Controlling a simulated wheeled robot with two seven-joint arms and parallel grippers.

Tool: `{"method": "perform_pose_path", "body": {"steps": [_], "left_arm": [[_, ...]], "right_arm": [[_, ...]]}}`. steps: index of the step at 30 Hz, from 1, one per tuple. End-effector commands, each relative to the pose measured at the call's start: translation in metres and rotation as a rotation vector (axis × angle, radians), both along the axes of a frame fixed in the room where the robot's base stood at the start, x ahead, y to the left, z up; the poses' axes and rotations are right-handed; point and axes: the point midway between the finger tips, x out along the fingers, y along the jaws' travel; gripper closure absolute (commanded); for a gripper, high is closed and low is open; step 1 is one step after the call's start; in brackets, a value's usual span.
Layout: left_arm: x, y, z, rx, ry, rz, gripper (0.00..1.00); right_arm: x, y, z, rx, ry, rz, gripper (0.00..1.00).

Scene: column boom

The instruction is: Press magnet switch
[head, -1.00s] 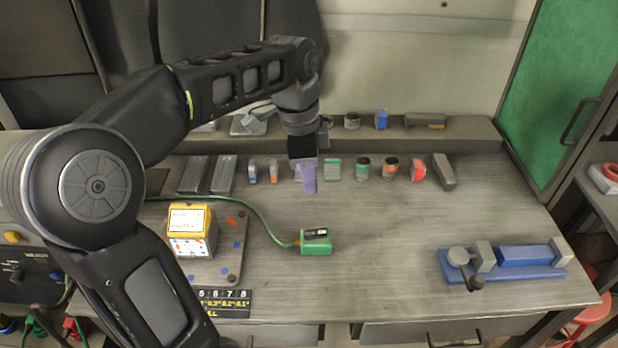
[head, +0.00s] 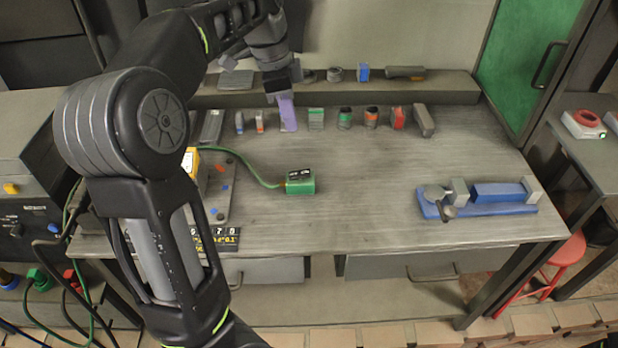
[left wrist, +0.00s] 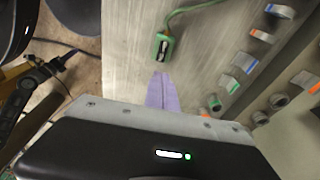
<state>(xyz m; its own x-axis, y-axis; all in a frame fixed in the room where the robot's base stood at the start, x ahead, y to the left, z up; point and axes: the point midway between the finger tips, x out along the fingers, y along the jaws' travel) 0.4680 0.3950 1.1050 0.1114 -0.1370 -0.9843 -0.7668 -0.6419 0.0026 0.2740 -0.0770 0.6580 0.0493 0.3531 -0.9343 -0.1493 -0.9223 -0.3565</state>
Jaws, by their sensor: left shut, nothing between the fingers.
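A green box (head: 300,181) with a black top piece lies on the bench, with a green cable running from its left side. It looks like the magnet switch, but no readable label confirms this. It also shows in the left wrist view (left wrist: 163,48). My left gripper (head: 287,118) points down, its purple fingers shut and empty. In the head view it is behind the box, near the row of small parts. In the left wrist view the fingers (left wrist: 162,92) appear just below the box, apart from it. My right gripper is in neither view.
A row of small parts, including a red one (head: 398,118), stands along the back of the bench. A blue vise (head: 490,198) sits at the right. My left arm partly hides a plate (head: 221,190) and yellow box (head: 190,160). The middle of the bench (head: 370,195) is clear.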

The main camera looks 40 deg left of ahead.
Motion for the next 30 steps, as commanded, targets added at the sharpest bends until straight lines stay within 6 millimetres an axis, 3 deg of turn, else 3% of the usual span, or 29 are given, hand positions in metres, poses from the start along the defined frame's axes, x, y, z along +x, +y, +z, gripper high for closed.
{"method": "perform_pose_path", "body": {"steps": [11, 17, 23, 28, 30], "left_arm": [[0.0, -0.001, 0.005, -0.007, -0.014, -0.048, 1.0], [0.001, -0.002, -0.002, -0.006, -0.013, -0.047, 1.0], [0.003, -0.005, -0.025, -0.007, -0.013, -0.047, 1.0], [0.006, -0.01, -0.056, -0.007, -0.01, -0.047, 1.0], [0.008, -0.013, -0.064, -0.008, -0.009, -0.047, 1.0]], "right_arm": [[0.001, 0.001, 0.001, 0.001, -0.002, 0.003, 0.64], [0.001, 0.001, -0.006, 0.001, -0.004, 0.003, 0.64], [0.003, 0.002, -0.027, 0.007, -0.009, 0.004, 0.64], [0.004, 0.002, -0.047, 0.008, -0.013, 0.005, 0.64], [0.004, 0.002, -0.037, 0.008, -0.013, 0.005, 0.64]]}}
